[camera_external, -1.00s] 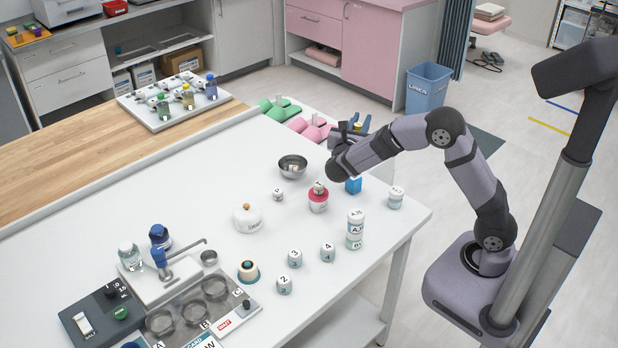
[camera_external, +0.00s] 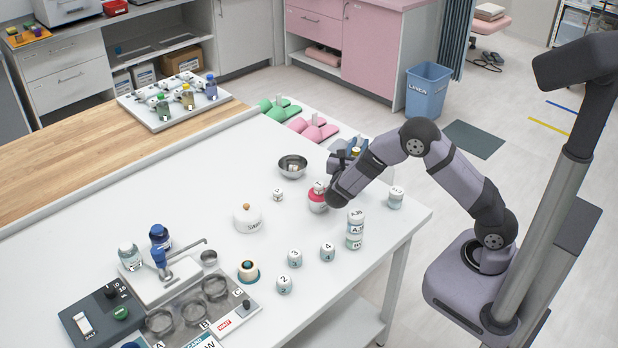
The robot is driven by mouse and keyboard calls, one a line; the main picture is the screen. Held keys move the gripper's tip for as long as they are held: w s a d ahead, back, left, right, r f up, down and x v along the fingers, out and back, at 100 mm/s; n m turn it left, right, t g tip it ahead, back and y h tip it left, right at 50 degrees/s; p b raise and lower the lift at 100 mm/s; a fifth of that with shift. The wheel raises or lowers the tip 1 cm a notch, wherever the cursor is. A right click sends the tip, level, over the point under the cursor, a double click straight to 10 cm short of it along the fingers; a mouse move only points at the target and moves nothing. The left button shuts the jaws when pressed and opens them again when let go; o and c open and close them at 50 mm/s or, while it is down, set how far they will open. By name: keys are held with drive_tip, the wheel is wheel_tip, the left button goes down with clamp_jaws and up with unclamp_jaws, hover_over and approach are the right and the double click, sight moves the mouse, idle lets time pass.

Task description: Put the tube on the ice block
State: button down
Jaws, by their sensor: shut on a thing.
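My gripper (camera_external: 349,155) is at the far right part of the white table, pointing away from the camera and partly hidden by my wrist. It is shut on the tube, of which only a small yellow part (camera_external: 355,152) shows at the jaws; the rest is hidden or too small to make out. A small blue block, probably the ice block, stood beside the red-and-white cup a second ago. My wrist and forearm now cover that spot, so I cannot tell how near the tube is to it.
The red-and-white cup (camera_external: 317,201) is close to my wrist. A white jar (camera_external: 396,197) and stacked labelled jars (camera_external: 355,230) stand to the right and in front.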

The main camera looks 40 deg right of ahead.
drive_tip(key=shift+f, duration=0.15)
drive_tip(key=c, duration=1.6)
unclamp_jaws()
drive_tip(key=shift+o, duration=0.2)
drive_tip(key=b+v, duration=0.2)
drive_tip(key=v, duration=1)
